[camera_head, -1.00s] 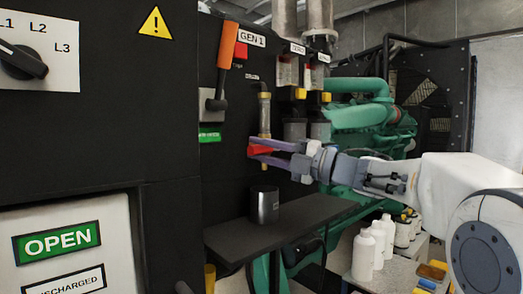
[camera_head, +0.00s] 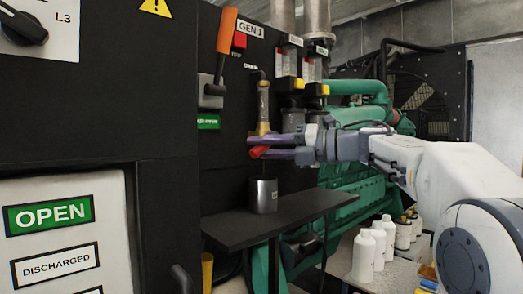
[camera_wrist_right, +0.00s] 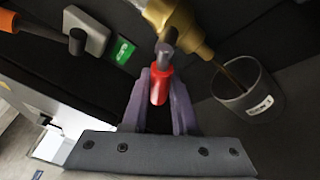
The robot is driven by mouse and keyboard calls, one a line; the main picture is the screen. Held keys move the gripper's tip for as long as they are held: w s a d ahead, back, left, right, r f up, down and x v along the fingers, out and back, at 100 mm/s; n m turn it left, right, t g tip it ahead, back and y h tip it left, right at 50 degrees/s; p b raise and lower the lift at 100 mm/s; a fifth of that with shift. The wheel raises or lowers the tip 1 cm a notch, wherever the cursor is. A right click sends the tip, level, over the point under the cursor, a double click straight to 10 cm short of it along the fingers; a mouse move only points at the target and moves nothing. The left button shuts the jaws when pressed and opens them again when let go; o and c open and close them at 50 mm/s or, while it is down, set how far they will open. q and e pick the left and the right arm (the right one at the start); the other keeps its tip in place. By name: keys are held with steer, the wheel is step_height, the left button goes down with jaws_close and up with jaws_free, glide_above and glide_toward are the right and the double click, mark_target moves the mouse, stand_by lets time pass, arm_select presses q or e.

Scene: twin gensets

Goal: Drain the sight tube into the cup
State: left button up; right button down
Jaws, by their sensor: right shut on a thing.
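The sight tube (camera_head: 263,103), with brass fittings, stands upright on the black panel. Its brass lower end (camera_wrist_right: 183,25) is large in the right wrist view. My right gripper (camera_head: 252,146) is shut on the red valve handle (camera_head: 259,152) at the tube's bottom; the handle also shows between the purple fingers in the wrist view (camera_wrist_right: 160,88). The dark grey cup (camera_head: 264,196) stands upright below the tube. In the wrist view a thin dark brown stream (camera_wrist_right: 228,77) runs from the brass outlet into the cup (camera_wrist_right: 250,98). My left gripper is not in view.
The cup stands on a black shelf (camera_head: 300,207) with free room to its right. An orange-handled lever (camera_head: 226,32) is left of the tube. White bottles (camera_head: 364,255) stand at lower right. Green engine parts (camera_head: 350,160) are behind my right arm.

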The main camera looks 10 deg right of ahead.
steer(key=shift+f+n, duration=0.2)
steer(key=shift+n, duration=0.2)
steer(key=shift+d, duration=0.1)
steer(key=c, duration=0.7)
jaws_free()
steer(key=b+v, duration=0.2)
steer(key=v, duration=0.3)
steer(key=b+v, duration=0.1)
steer(key=v, duration=0.4)
steer(key=shift+d+r+b, duration=0.2)
steer(key=shift+r+b, duration=0.05)
steer(key=shift+b, duration=0.1)
